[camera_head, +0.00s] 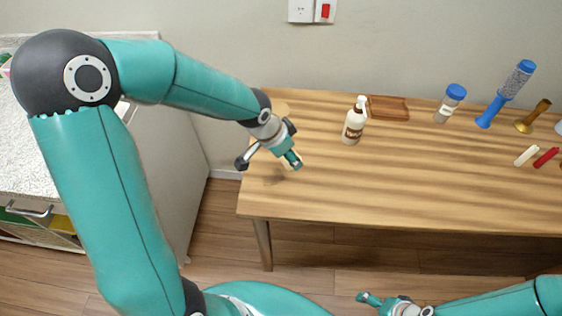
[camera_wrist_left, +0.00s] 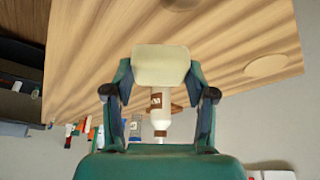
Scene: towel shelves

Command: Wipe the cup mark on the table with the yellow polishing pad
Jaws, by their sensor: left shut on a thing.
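My left gripper (camera_head: 270,157) is over the left end of the wooden table (camera_head: 420,190). In the left wrist view it is shut on the pale yellow polishing pad (camera_wrist_left: 162,65), which sits between its fingertips. In the head view the pad is mostly hidden by the fingers. A flat, pale round patch (camera_wrist_left: 267,65) lies near the table's corner; it also shows in the head view (camera_head: 281,106), behind the gripper. I cannot tell whether it is the cup mark or a thin disc. My right gripper (camera_head: 375,301) is low, in front of the table; its opening is unclear.
A white pump bottle (camera_head: 353,124) stands right of my left gripper, with a brown wooden tray (camera_head: 388,107) behind it. The table's front middle is clear.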

